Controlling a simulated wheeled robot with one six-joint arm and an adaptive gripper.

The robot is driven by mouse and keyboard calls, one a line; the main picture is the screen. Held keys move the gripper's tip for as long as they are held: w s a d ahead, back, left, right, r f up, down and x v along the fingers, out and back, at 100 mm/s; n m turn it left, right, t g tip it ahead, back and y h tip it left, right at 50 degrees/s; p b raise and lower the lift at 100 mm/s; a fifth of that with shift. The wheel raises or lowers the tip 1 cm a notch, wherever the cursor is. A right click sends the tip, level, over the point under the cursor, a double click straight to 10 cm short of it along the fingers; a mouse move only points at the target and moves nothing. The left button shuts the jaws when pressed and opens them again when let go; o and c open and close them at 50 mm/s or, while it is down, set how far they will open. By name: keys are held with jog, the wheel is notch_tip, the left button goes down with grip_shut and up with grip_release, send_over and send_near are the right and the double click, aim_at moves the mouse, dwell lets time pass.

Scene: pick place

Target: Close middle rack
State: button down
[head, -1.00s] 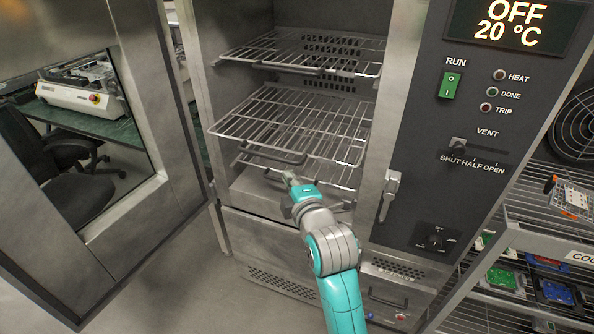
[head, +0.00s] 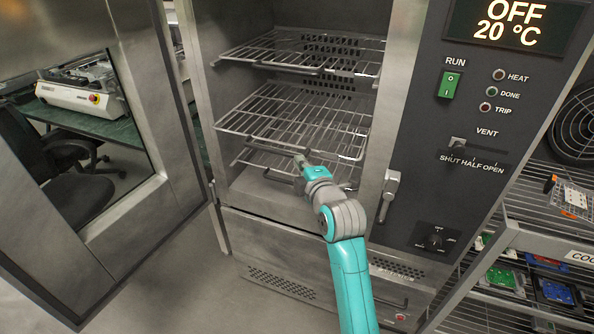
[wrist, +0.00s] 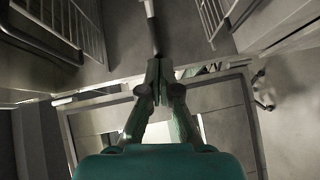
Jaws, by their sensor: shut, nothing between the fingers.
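The middle rack (head: 300,115) is a wire shelf in the open oven, between an upper and a lower rack. Its front edge still stands slightly forward, close to the oven's opening. My gripper (head: 300,158) is shut and empty at the middle of that front edge, by the rack's front handle bar. It seems to touch the bar, but the exact contact is hard to see. In the wrist view my gripper's closed fingertips (wrist: 159,64) point at a dark bar just ahead of them.
The upper rack (head: 305,55) and lower rack (head: 262,165) sit above and below. The oven door (head: 165,215) stands wide open at the left. The control panel (head: 455,130) is on the right, with a shelf unit (head: 530,240) beyond it.

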aim_at(312, 143)
jog(key=w+d, duration=0.1)
jog(key=w, duration=0.1)
jog(key=w+d, duration=0.1)
jog(key=w, duration=0.2)
jog(key=w+d, duration=0.1)
jog(key=w, duration=0.2)
jog(key=shift+w, duration=0.25)
jog(key=shift+w+d+r, duration=0.1)
jog(key=shift+d, duration=0.05)
